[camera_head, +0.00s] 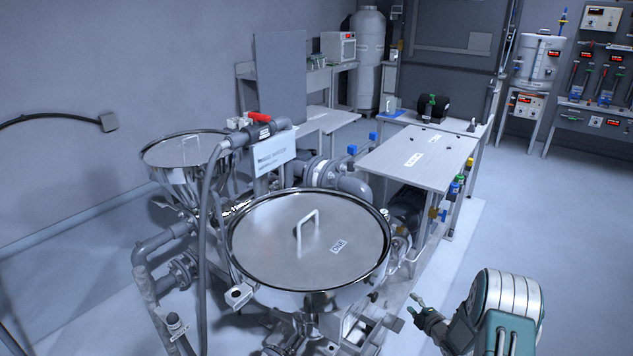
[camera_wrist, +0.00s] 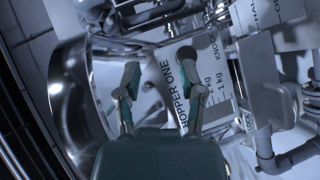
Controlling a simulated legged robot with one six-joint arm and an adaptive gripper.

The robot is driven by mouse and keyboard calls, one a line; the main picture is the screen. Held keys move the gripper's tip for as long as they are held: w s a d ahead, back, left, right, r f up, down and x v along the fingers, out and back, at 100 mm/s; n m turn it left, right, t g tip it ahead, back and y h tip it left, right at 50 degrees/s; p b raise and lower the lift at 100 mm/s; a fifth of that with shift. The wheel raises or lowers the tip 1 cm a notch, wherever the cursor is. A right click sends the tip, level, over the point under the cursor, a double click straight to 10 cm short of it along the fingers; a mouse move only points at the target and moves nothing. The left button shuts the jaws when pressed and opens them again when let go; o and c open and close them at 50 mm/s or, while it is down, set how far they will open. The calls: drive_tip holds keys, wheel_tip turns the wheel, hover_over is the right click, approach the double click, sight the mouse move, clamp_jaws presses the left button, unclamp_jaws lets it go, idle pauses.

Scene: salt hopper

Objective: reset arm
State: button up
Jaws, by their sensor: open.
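My gripper (camera_head: 417,312) is at the lower right of the head view, to the right of the large steel hopper and apart from its lid. In the wrist view its two fingers (camera_wrist: 160,95) are spread apart with nothing between them. The large hopper (camera_head: 262,282) has a round lid (camera_head: 270,240) with a bar handle (camera_head: 307,228), and the lid lies on it. In the wrist view a label reading "HOPPER ONE" (camera_wrist: 182,92) shows behind the fingers, and a curved steel wall (camera_wrist: 75,95) is on the left.
A smaller hopper (camera_head: 185,150) stands at the left, with pipes and a hose beside it. A red-handled valve (camera_head: 259,117) is above a white sign (camera_head: 274,155). A grey table (camera_head: 418,155) stands behind the large hopper. The floor (camera_head: 560,215) at the right is clear.

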wheel_tip(320, 180, up, 16)
drive_tip(key=m+g+h, duration=0.1)
drive_tip(key=m+h, duration=0.3)
drive_tip(key=s+a+r+m+g+h, duration=0.3)
drive_tip(key=s+r+m, duration=0.45)
drive_tip(key=r, duration=0.65)
drive_tip(key=s+a+r+m+g, duration=0.1)
drive_tip(key=s+a+r+m, duration=0.1)
drive_tip(key=s, duration=0.9)
drive_tip(key=s+a+r+m+g+y, duration=0.1)
drive_tip(key=s+a, duration=0.4)
drive_tip(key=s, duration=0.6)
drive_tip(key=s+a+r+m+g+y, duration=0.1)
drive_tip(key=s+a+r+m+g, duration=0.1)
drive_tip(key=s, duration=0.8)
drive_tip(key=a+r+m, duration=0.1)
drive_tip(key=a+m, duration=0.1)
drive_tip(key=m, duration=0.1)
drive_tip(key=shift+s+g, duration=0.3)
drive_tip(key=shift+s, duration=0.1)
